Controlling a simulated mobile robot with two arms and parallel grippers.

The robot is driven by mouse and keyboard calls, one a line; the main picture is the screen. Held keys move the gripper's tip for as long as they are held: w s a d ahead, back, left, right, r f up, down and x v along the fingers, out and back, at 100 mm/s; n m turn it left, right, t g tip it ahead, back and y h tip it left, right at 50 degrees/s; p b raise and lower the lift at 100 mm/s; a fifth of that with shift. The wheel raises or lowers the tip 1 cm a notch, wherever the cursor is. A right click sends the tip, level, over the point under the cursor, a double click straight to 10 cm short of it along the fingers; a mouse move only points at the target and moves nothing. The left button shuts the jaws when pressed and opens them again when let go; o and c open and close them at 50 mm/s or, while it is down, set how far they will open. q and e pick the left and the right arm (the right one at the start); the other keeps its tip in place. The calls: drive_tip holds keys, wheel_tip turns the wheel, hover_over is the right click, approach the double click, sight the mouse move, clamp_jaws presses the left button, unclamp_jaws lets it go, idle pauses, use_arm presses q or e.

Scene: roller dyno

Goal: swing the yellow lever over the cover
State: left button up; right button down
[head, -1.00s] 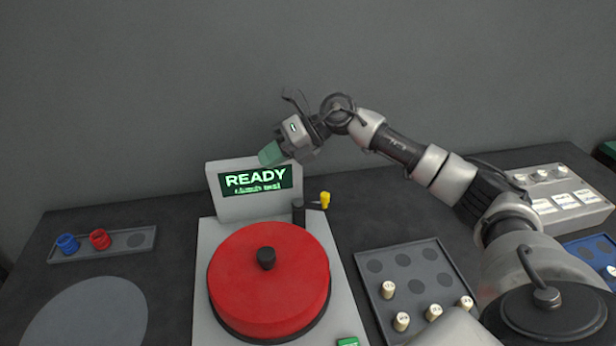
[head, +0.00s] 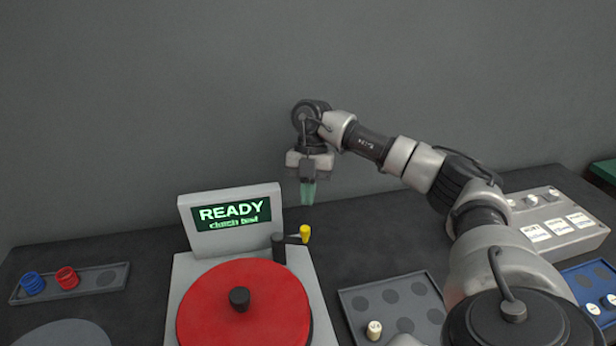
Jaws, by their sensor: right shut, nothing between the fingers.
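The yellow lever (head: 305,234) has a yellow knob on a short dark arm, joined to a dark post (head: 279,247) at the back right corner of the machine. Its arm points right, away from the cover. The red round cover (head: 244,315) with a black centre knob lies on the grey machine. My right gripper (head: 308,194) is shut and empty, its greenish fingers pointing down above and slightly behind the yellow knob, apart from it. My left gripper is not in view.
The machine's screen (head: 231,212) reads READY and stands behind the cover. A tray with a blue and a red spool (head: 66,277) is at left. A tray (head: 395,299) with round recesses and a white switch box (head: 552,223) are at right.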

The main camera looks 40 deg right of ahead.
drive_tip(key=shift+x, duration=2)
